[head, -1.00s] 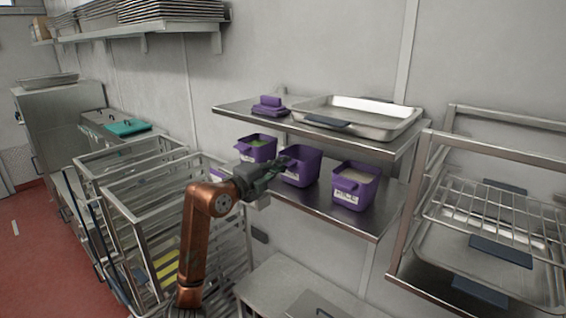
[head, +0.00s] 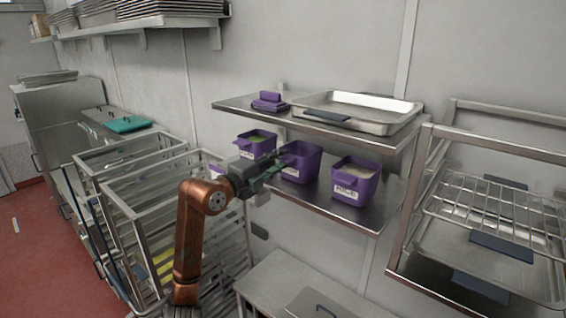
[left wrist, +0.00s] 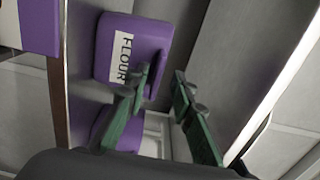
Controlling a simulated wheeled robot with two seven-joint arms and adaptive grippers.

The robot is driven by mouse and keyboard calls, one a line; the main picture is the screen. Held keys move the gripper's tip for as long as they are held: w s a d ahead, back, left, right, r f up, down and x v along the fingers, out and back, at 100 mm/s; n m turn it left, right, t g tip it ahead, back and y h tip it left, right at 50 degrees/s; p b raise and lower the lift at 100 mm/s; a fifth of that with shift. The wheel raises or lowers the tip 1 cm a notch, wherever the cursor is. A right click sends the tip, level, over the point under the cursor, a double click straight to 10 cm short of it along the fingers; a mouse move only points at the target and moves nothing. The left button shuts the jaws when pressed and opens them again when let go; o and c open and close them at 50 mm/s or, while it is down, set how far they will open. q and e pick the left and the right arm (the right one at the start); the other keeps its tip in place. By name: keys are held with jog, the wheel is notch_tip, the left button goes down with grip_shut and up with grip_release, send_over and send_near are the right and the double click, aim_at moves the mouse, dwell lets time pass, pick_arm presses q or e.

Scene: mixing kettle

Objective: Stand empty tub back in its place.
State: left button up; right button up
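Three purple tubs stand upright on the lower wall shelf (head: 322,202). The left tub (head: 252,148) holds something green, and the right tub (head: 358,186) holds something pale. The middle tub (head: 303,164) shows only purple inside and looks empty. My left gripper (head: 274,174) is at the middle tub's front left, overlapping it in the head view. In the left wrist view its green fingers (left wrist: 162,76) are apart. A tub labelled FLOUR (left wrist: 117,40) is just beyond them, its handle edge close to the fingertips; contact is unclear. My right gripper is out of view.
The upper shelf (head: 232,104) above the tubs holds a metal tray (head: 350,116) and a small purple item (head: 269,102). A wire rack frame (head: 500,200) stands at right, and rolling tray racks (head: 140,200) at left. A steel surface (head: 280,285) lies below.

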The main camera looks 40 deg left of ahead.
pick_arm(q)
jog(key=s+b, duration=0.3)
jog(key=s, duration=0.7)
jog(key=shift+s+b, duration=0.25)
jog(key=shift+b, duration=0.1)
